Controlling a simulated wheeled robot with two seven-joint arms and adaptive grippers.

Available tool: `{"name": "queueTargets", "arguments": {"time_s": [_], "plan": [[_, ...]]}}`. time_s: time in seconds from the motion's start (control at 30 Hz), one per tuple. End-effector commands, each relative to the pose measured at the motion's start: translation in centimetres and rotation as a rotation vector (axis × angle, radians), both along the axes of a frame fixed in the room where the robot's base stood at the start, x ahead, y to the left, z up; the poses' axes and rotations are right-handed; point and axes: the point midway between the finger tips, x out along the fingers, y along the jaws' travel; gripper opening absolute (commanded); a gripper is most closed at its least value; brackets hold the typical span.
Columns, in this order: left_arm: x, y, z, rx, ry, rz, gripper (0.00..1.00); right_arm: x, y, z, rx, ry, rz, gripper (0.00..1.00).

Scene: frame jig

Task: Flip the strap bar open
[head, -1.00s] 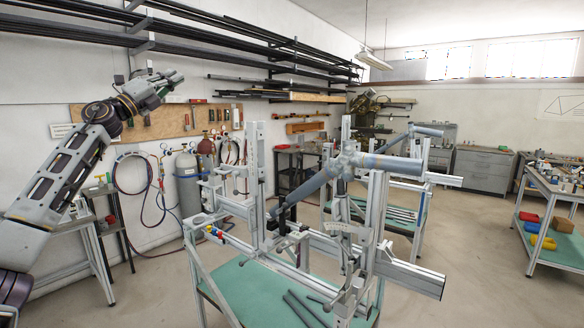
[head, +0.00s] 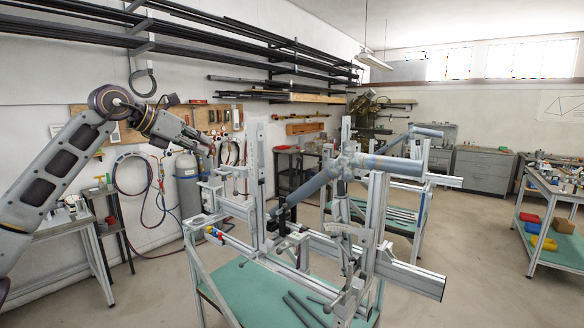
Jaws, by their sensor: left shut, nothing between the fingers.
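The frame jig (head: 262,215) stands in the middle on a table with a green lower shelf. A grey tube (head: 308,190) slopes up across it to a thicker tube joint (head: 350,160). A dark upright block (head: 285,213) sits under the lower tube. I cannot tell for certain which part is the strap bar. My left gripper (head: 208,147) is shut and empty, pointing right and down, in the picture just above and left of the jig's left post. Its depth relative to the jig is unclear. My right gripper is not in view.
Gas cylinders (head: 187,180) and hoses stand by the left wall behind the jig. A second jig (head: 415,170) stands behind on the right. A bench (head: 556,190) with coloured bins is at the far right. The floor between is clear.

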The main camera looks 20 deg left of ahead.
Motion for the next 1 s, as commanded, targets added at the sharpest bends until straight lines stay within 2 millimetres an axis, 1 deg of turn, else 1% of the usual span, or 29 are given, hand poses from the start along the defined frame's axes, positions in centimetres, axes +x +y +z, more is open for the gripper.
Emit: {"name": "queueTargets", "arguments": {"time_s": [0.1,0.2,0.33,0.57,1.0], "plan": [[-1.0,1.0,-2.0,0.079,0.088,0.042,0.0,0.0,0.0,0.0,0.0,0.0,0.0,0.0],[-1.9,2.2,-3.4,0.127,0.163,0.081,0.0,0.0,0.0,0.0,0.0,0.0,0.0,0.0],[-2.8,3.4,-4.7,0.163,0.238,0.119,0.0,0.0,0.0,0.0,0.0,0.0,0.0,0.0],[-4.2,4.4,-6.1,0.193,0.326,0.149,0.0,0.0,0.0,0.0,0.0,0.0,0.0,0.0],[-5.7,4.9,-7.3,0.206,0.416,0.163,0.0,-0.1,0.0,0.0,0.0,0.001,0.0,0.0]]}}
